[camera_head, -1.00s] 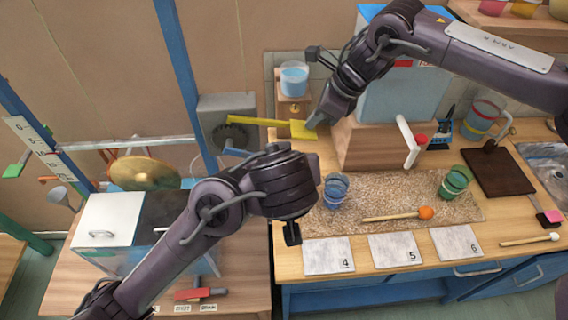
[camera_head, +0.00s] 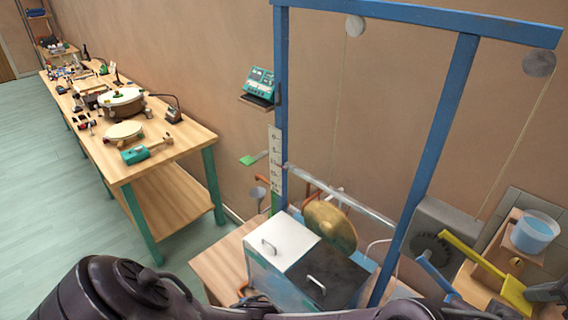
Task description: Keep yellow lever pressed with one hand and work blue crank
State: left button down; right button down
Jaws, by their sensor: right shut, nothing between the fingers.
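The yellow lever (camera_head: 474,258) slants down to the right at the lower right, ending in a wide yellow paddle. The dark tip of my right gripper (camera_head: 540,291) comes in from the right edge beside that paddle; it is shut and empty. I cannot tell whether it touches the paddle. A blue arm-like piece (camera_head: 436,274), possibly the blue crank, sits left of the lever, below a grey fan box (camera_head: 440,228). Its lower end is cut off or hidden. My left arm crosses the bottom edge, and its gripper is out of view.
A blue frame (camera_head: 440,130) with pulleys and cords stands in front of the wall. A brass gong (camera_head: 330,226) hangs behind a lidded box (camera_head: 279,243).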

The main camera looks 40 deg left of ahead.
notch_tip(320, 180, up, 8)
jog(key=p, duration=0.5)
jog(key=shift+r, duration=0.15)
dwell(0.3)
jog(key=shift+a, duration=0.1)
dwell(0.4)
